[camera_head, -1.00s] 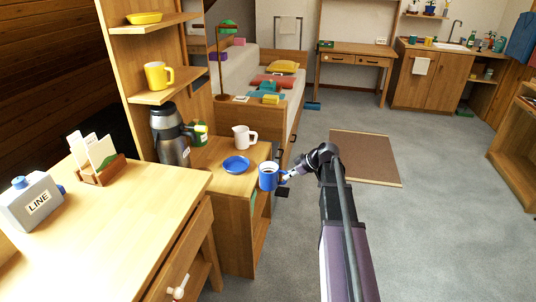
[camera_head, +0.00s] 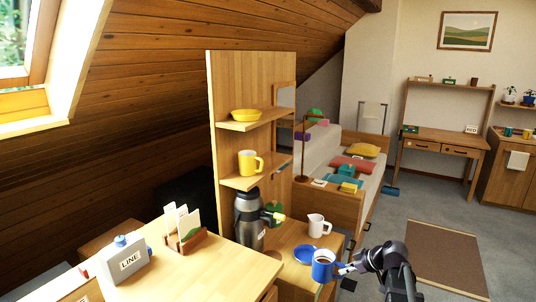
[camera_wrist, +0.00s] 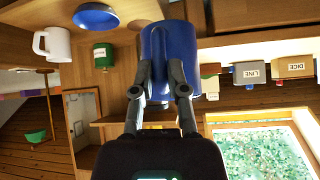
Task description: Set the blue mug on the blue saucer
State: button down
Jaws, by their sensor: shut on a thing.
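The saucer (camera_wrist: 97,15) also shows at the wrist view's edge, apart from the mug.
A white jug (camera_head: 318,226) stands behind the saucer. A steel flask (camera_head: 250,222) and a green tin (camera_head: 275,212) stand to its left. A desk (camera_head: 195,270) with a letter rack (camera_head: 186,238) is at the near left. A shelf above holds a yellow mug (camera_head: 249,162).

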jog(key=s+a+r+p, duration=0.4)
jog(key=r+p, duration=0.2)
jog(key=r, duration=0.1)
jog(key=s+a+r+p, duration=0.4)
jog(key=a+r+p, duration=0.1)
jog(key=r+p, duration=0.2)
dwell(0.4)
jog(key=shift+d, duration=0.15)
